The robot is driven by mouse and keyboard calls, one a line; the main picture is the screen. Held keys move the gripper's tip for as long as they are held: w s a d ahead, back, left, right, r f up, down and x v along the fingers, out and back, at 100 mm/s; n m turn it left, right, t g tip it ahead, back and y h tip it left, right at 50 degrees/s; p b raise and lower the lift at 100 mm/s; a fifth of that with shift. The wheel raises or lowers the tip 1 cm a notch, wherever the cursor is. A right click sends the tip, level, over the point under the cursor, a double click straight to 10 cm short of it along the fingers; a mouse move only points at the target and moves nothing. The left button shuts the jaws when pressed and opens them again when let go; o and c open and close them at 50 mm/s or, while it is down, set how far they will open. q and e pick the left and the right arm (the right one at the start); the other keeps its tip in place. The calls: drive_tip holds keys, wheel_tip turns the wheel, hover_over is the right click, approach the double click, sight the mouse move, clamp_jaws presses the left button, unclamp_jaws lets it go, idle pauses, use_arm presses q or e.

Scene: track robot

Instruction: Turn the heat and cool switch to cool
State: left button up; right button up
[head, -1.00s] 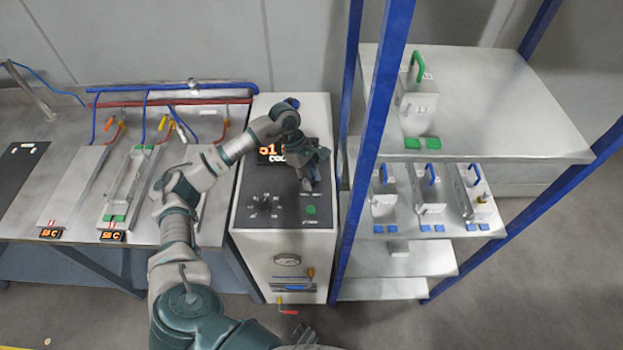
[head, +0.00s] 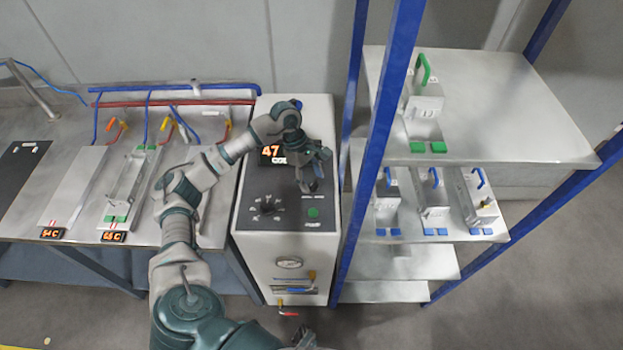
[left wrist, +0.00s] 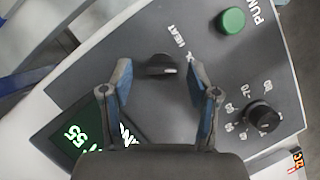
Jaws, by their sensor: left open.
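The heat and cool switch (left wrist: 158,66) is a small black knob on the dark control panel in the left wrist view. Its pale mark points right in that view, and the word HEAT is printed beside it. Other lettering is partly hidden by the right-hand finger. My left gripper (left wrist: 159,76) is open, with one finger on each side of the knob and visible gaps to it. In the head view my left gripper (head: 314,182) is over the panel of the white machine (head: 248,228) and hides the switch. A dark part at the bottom edge may be my right gripper.
A green button (left wrist: 232,21) and a larger black dial (left wrist: 262,117) are on the same panel. The panel display (head: 271,153) reads 47 in the head view. A blue-posted shelf (head: 490,105) stands close on the right; a metal bench (head: 30,215) is on the left.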

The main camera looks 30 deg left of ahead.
use_arm(q)
drive_tip(key=v, duration=1.1)
drive_tip(key=shift+a, duration=0.15)
